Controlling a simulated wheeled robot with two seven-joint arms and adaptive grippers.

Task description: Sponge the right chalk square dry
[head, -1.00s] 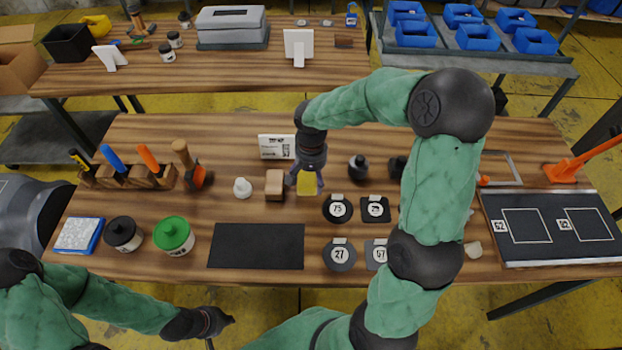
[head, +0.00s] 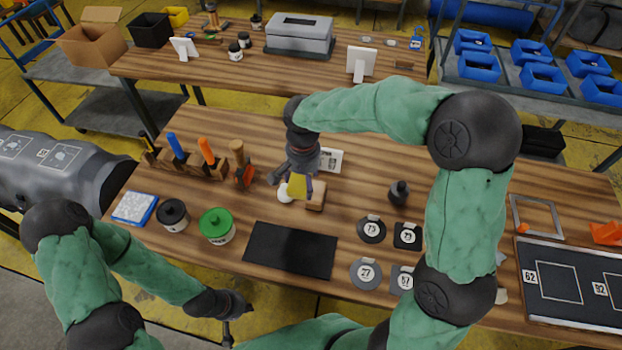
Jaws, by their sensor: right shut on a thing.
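My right gripper (head: 297,186) is shut on a yellow sponge (head: 297,190), held above the bench near a white knob-like item (head: 285,196) and a tan block (head: 316,197). Two chalk squares show on the grey inflatable tube at the far left. The right one (head: 62,157) has pale marks inside it. The left one (head: 15,147) is near the picture's edge. The sponge is well to the right of them. My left gripper (head: 238,304) is low at the bench's front edge, and its fingers are too dark to read.
A tool rack (head: 188,162), a blue-edged pad (head: 134,208), a black-lidded jar (head: 173,214) and a green-lidded jar (head: 216,226) stand between sponge and tube. A black mat (head: 290,249) lies in front. A dark board (head: 545,300) at right also bears white outlined squares.

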